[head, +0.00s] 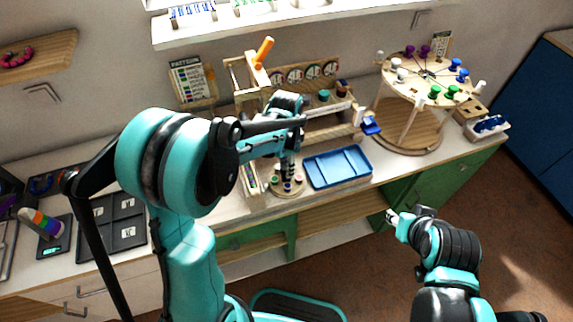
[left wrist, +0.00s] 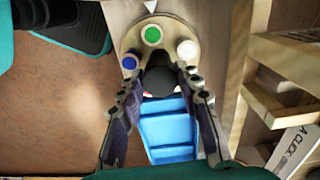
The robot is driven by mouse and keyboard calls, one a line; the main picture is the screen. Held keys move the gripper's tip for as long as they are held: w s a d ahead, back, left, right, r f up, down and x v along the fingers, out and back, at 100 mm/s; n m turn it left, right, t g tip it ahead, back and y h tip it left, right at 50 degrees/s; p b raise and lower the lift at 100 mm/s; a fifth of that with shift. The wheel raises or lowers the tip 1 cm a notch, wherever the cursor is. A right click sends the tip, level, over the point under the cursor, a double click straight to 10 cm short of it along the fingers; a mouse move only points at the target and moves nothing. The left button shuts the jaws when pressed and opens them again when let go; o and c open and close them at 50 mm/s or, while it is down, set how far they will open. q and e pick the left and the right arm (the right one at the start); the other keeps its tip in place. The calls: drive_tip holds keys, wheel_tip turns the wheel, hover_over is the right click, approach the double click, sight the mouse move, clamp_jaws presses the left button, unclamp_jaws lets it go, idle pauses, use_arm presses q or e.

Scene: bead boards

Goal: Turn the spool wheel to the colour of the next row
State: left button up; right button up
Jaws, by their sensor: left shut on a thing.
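The small round wooden spool wheel (head: 286,187) lies near the counter's front edge in the head view. In the left wrist view the spool wheel (left wrist: 127,38) carries a green spool (left wrist: 152,35), a white one (left wrist: 187,50) and a blue one (left wrist: 130,61). The green one is nearest a white triangular pointer (left wrist: 151,5). My left gripper (head: 287,180) is shut on the wheel's dark central knob (left wrist: 159,80). The gripper hides the wheel's other side. My right gripper (head: 408,216) is off the counter's front, away from the wheel; its jaws are unclear.
A blue tray (head: 338,184) sits right of the spool wheel. A wooden frame (head: 330,125) with round dials stands behind. A pattern card (head: 192,80) is at back left. A large round stand (head: 410,132) with coloured spools is at right. Dark trays (head: 112,245) lie left.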

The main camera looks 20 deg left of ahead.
use_arm(q)
drive_tip(key=shift+m, duration=0.3)
idle(0.4)
drive_tip(key=o, duration=1.2)
drive_tip(key=shift+c, duration=0.2)
wheel_tip(320, 180, up, 12)
drive_tip(key=s+a+f+n+t+b, duration=0.1)
drive_tip(key=s+a+n+t, duration=0.2)
drive_tip(key=s+n+t, duration=0.4)
drive_tip(key=s+n, duration=0.4)
drive_tip(key=s, duration=0.4)
drive_tip(key=shift+s+a+f, duration=0.2)
drive_tip(key=shift+s+f, duration=0.1)
drive_tip(key=shift+s, duration=0.05)
